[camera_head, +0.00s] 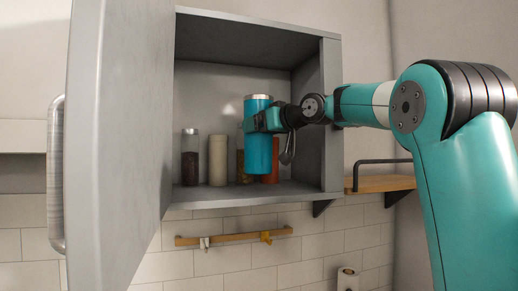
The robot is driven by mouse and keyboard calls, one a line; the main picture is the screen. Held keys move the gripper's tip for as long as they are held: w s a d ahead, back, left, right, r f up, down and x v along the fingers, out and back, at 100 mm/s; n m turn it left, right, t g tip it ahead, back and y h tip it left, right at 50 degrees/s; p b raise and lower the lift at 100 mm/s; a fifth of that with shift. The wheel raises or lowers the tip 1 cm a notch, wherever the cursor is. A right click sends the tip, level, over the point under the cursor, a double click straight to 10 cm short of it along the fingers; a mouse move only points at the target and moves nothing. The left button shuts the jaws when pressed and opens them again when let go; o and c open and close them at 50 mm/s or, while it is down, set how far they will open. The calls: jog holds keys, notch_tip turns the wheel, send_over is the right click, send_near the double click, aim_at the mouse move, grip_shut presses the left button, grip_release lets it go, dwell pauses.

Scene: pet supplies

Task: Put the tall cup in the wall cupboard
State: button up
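The tall cup (258,153) is a teal cylinder with a silver rim, held upright at the opening of the wall cupboard (255,193). My gripper (262,121) is shut around its upper part, reaching in from the right. The cup's base appears a little above the cupboard floor; I cannot tell how deep inside it is. The grey cupboard door (112,145) stands wide open on the left, with a vertical metal handle (57,175). The cup partly hides items behind it.
Inside stand a dark jar with a light lid (190,158), a cream cylinder (219,161) and a partly hidden orange item (271,175). A wooden shelf with a black rail (384,184) is right of the cupboard. A wooden hook rail (232,237) hangs below.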

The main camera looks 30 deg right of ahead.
aim_at(269, 140)
jog(key=shift+f+p, duration=0.45)
jog(key=shift+f, duration=1.65)
jog(key=shift+f, duration=0.2)
jog(key=o, duration=0.9)
jog(key=shift+r, duration=0.1)
jog(key=shift+r, duration=0.15)
jog(key=shift+b+v, duration=2.7)
jog(key=shift+v, duration=3.35)
